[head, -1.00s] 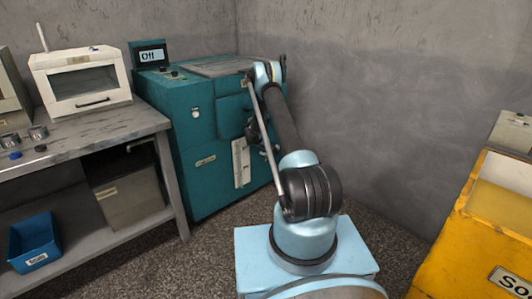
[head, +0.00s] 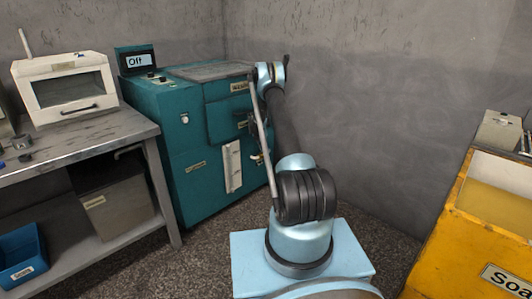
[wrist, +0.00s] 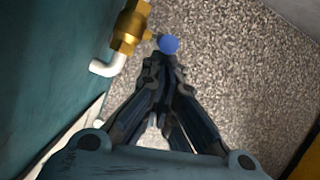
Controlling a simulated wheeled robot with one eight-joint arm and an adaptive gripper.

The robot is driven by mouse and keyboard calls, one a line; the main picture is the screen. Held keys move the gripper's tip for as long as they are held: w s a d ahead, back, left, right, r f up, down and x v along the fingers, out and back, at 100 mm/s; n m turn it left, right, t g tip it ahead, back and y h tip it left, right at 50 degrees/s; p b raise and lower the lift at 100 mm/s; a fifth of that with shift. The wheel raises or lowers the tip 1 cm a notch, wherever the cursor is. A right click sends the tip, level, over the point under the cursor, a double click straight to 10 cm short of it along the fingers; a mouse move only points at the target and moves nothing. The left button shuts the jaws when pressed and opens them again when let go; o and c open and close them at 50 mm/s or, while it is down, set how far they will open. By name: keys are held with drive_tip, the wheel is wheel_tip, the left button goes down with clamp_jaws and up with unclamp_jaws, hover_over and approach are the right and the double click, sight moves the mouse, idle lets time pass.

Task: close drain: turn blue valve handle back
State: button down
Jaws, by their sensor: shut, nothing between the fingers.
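The blue valve handle (wrist: 168,44) shows in the wrist view as a round blue end, just beyond my fingertips. It joins a brass valve body (wrist: 130,28) to its left, with a white elbow pipe (wrist: 107,65) below. The valve sits beside the teal machine's side wall (wrist: 50,60). My gripper (wrist: 164,62) is shut and empty, its tips very close to the handle; whether they touch it I cannot tell. In the head view the teal machine (head: 165,135) stands left of my arm, which reaches to its right side. The handle is not clear there.
A grey workbench (head: 95,142) with a white oven-like box (head: 68,85) stands at the left. A yellow soaking bin (head: 450,235) is at the right. A grey wall is close behind my arm.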

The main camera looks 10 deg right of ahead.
drive_tip(key=shift+w+d+r, duration=0.15)
drive_tip(key=shift+w+d, duration=0.1)
drive_tip(key=shift+d, duration=0.1)
drive_tip(key=shift+a+r, duration=0.1)
idle(0.4)
